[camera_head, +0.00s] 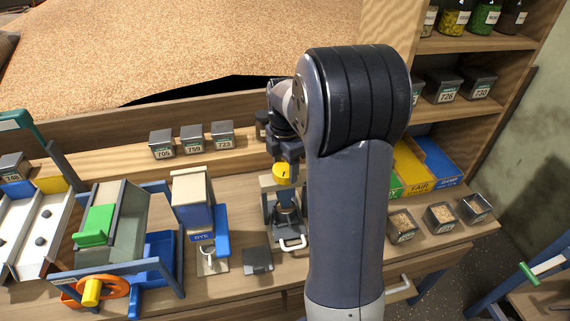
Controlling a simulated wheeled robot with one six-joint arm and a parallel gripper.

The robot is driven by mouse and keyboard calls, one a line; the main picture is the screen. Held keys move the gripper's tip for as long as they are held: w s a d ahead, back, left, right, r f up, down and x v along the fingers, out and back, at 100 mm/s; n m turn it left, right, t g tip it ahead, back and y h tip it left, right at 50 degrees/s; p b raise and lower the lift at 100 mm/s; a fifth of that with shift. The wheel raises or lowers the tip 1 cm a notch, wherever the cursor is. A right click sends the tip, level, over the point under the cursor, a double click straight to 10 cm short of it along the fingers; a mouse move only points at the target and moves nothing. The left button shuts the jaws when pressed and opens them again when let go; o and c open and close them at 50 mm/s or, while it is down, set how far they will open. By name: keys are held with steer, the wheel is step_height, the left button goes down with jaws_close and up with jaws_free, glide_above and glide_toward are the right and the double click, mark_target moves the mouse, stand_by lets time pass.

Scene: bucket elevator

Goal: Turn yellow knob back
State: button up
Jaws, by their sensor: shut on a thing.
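A yellow knob (282,173) with a dark mark on its face sits at the top of a small grey device (269,198) on the bench, just left of my arm. My gripper (285,158) points down from above and is shut on this knob. The fingertips are small and dark here, and their exact contact is hard to make out. A metal cup and a white handle (294,244) show below the knob. My arm hides the device's right surroundings. A second yellow knob (91,291) is on an orange wheel at the lower left, away from my gripper.
A blue and cream dispenser (193,200) stands close to the left of the device, with a small dark plate (258,260) in front. Labelled boxes (192,139) line the ledge behind. Bins of grain (402,226) and yellow and blue trays (412,170) lie right of my arm.

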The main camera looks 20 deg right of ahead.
mark_target(285, 168)
steer(key=n, duration=0.4)
steer(key=shift+n, duration=0.4)
stand_by(0.4)
steer(key=o, duration=1)
step_height(285, 168, up, 11)
steer(key=shift+f+b, duration=0.1)
steer(key=shift+b, duration=0.4)
steer(key=shift+f, duration=0.1)
step_height(285, 168, down, 11)
steer(key=shift+r+p, duration=0.15)
steer(key=shift+p, duration=0.4)
steer(key=shift+r, duration=0.1)
